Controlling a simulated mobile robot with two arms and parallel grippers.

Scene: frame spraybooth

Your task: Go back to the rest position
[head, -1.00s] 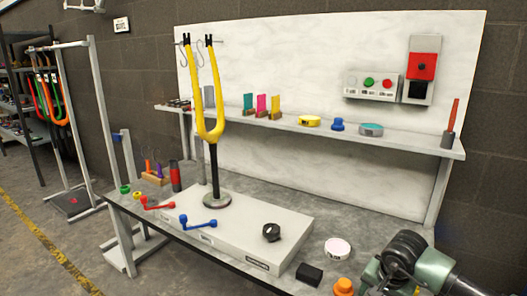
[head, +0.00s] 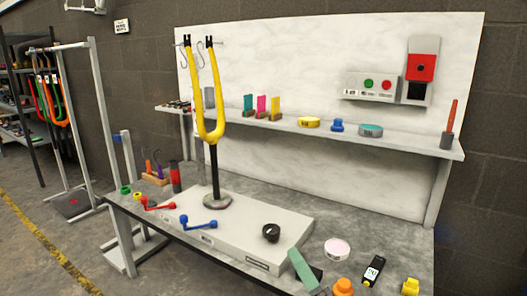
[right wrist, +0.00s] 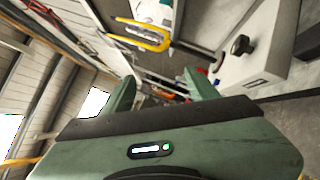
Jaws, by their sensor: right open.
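My right gripper (right wrist: 160,88) is open in the right wrist view, its two green fingers apart with nothing held between them. My left gripper is out of view. A yellow fork (head: 207,128) stands upright on a black post with a round base on the bench. The right gripper is apart from it.
A shelf (head: 400,143) runs behind. Floor is open at left.

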